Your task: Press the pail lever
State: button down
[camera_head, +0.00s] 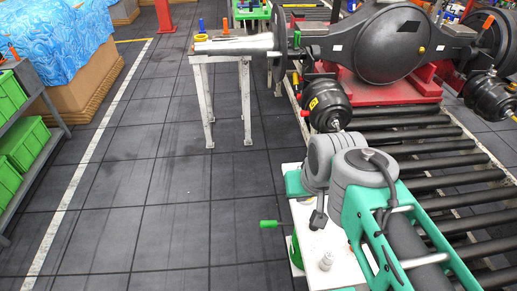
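A short green lever (268,223) sticks out to the left from beside the white bench top at the lower middle. A green curved part (296,252) shows at the bench's left edge below it; I cannot tell whether it is the pail, and most of it is hidden. No gripper fingers are in view, and nothing is seen touching the lever. Green and grey linkage with a dark hose fills the lower right, close to the bench.
The white bench top (316,240) carries a small white bottle (326,261). A roller conveyor (440,160) lies to the right, below a large dark axle housing (385,45). Green bins (22,140) stand on a rack at left. The tiled floor (160,210) between is clear.

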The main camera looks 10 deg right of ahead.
aim_at(263, 224)
jog(key=u, duration=2.5)
jog(key=i, duration=1.25)
jog(key=z, duration=2.55)
